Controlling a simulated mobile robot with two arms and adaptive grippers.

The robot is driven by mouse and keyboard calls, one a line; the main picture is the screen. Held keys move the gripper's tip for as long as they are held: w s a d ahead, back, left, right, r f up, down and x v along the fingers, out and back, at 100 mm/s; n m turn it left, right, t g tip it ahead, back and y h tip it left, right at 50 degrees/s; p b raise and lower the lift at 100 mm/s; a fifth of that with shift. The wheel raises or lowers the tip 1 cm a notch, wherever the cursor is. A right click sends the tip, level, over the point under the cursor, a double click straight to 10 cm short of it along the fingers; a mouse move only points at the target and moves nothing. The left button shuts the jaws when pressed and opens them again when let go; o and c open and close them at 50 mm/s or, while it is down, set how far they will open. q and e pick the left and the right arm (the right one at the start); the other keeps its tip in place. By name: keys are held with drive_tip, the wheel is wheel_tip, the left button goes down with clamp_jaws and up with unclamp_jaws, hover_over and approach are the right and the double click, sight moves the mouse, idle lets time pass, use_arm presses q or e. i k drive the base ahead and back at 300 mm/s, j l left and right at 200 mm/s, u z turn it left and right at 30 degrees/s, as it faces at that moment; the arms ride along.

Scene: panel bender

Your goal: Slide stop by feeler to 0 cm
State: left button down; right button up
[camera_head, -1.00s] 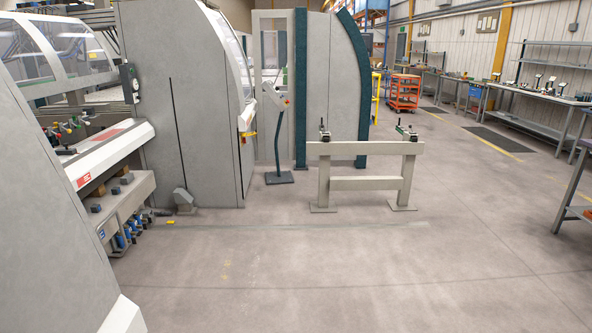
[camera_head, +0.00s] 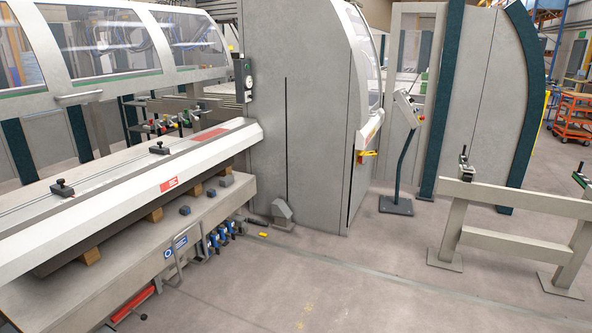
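Neither of my grippers is in view. Two small black stop-like blocks with knobs sit on the long pale beam (camera_head: 215,149) at left: a nearer one (camera_head: 62,189) and a farther one (camera_head: 159,148). Similar black clamp-like pieces stand on the pale rail frame at right, one on its left post (camera_head: 464,163) and one at the right picture edge (camera_head: 580,179). I cannot tell which of these is the task's stop. I cannot make out a feeler or a scale reading.
Small dark blocks (camera_head: 185,210) lie on the ledge under the beam. A tall grey machine cabinet (camera_head: 265,120) stands behind. A control pedestal (camera_head: 402,160) stands on the floor near the rail frame (camera_head: 520,199). The floor (camera_head: 350,285) between beam and frame is clear.

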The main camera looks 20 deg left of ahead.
sight(58, 187)
drive_tip(key=i+u, duration=0.25)
drive_tip(key=u, duration=0.2)
drive_tip(key=i+u, duration=0.25)
drive_tip(key=u, duration=0.2)
drive_tip(key=i+u, duration=0.25)
drive_tip(key=u, duration=0.2)
drive_tip(key=i+l+u, duration=0.2)
drive_tip(key=u, duration=0.25)
drive_tip(key=i+l+u, duration=0.2)
drive_tip(key=u, duration=0.2)
drive_tip(key=i, duration=0.1)
